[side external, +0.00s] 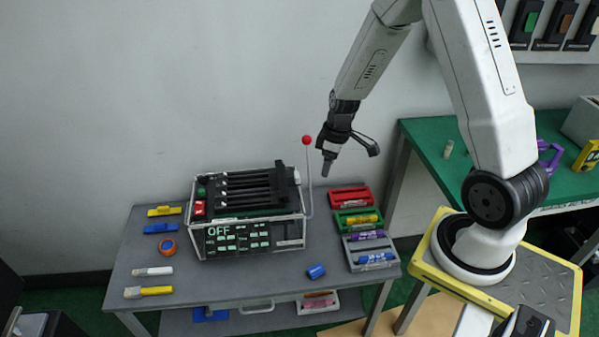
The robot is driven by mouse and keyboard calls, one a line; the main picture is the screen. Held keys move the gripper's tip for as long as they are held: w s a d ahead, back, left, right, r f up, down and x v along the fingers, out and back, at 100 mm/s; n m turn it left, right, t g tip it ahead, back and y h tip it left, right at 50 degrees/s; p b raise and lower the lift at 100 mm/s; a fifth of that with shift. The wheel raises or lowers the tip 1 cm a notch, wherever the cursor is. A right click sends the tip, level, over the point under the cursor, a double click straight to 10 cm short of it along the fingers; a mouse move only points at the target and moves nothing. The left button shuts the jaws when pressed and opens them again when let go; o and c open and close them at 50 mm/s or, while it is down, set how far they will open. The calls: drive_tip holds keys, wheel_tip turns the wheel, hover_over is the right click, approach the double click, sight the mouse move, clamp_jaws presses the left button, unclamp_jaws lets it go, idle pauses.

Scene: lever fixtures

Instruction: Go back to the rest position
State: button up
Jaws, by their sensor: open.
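My gripper (327,165) hangs in the air above the right part of the grey table, pointing down. It is open and nothing shows between its fingers. Just left of it, close in the picture, is the red ball knob (307,140) on a thin upright lever rod. The rod rises at the right side of the lever fixture (245,215), a framed black box with slots on top and a panel reading "OFF". I cannot tell the exact gap between gripper and knob.
Red (349,197), green (358,220) and grey (369,251) trays hold markers at the table's right. A blue cylinder (316,271) lies near the front edge. Clamps, a tape roll (168,247) and brushes lie at left. A green table (470,180) stands behind right. Air above is free.

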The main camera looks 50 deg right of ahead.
drive_tip(key=s+a+r+m, duration=0.1)
drive_tip(key=s+a+r, duration=0.3)
drive_tip(key=a, duration=0.2)
drive_tip(key=s+a+r+m+t+h, duration=0.1)
drive_tip(key=s+a+r+m, duration=0.1)
drive_tip(key=s+a+r, duration=0.2)
drive_tip(key=a+r, duration=0.1)
drive_tip(key=a, duration=0.2)
drive_tip(key=shift+s+m, duration=0.15)
drive_tip(key=shift+m, duration=0.15)
drive_tip(key=shift+a, duration=0.1)
idle(0.4)
